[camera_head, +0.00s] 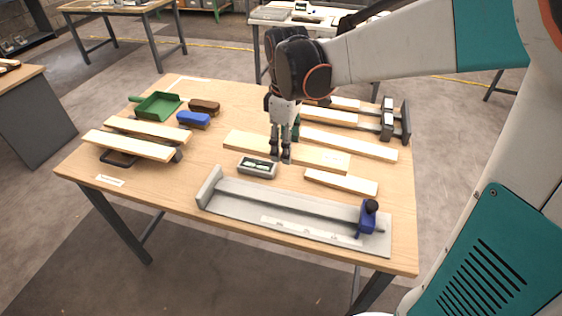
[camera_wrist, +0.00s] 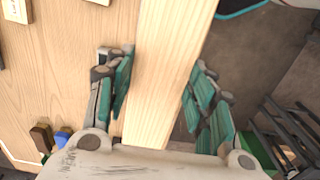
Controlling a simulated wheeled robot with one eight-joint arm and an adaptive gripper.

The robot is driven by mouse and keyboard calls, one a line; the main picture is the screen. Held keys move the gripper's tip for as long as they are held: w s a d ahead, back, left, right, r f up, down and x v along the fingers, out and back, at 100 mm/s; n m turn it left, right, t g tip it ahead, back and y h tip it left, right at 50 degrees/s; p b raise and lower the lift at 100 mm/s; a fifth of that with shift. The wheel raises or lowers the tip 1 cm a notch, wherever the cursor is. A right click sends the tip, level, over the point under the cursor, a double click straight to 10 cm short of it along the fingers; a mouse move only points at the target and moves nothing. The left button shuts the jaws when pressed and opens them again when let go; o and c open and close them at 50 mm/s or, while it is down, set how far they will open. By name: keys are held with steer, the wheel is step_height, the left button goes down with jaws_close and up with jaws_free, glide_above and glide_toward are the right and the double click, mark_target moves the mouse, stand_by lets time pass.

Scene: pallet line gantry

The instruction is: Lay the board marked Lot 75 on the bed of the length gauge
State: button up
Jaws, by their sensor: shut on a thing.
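My gripper (camera_head: 280,155) points down over the middle of the table, shut on a long pale board (camera_head: 322,158). In the wrist view the same board (camera_wrist: 168,75) runs between the two finger pads. No lot mark is readable on it, and I cannot tell whether it is clear of the tabletop. The length gauge (camera_head: 285,202) lies along the table's front edge, nearer the camera than the board. It has a grey bed, an upright end stop at its left and a blue slider (camera_head: 368,215) at its right. No board lies on the bed.
A small grey tray (camera_head: 257,176) stands between board and gauge. A short board (camera_head: 341,182) lies to the right; other boards and a dark rack (camera_head: 404,122) are behind. At left are stacked boards (camera_head: 128,145), a green dustpan (camera_head: 158,106) and brown and blue brushes.

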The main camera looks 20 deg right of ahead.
mark_target(284, 200)
steer(key=shift+w+f, duration=0.1)
step_height(284, 200, down, 19)
steer(key=b, duration=0.6)
steer(key=shift+a+f+b, duration=0.1)
steer(key=shift+b, duration=0.3)
steer(key=shift+f, duration=0.2)
steer(key=o, duration=1.2)
steer(key=shift+r, duration=0.2)
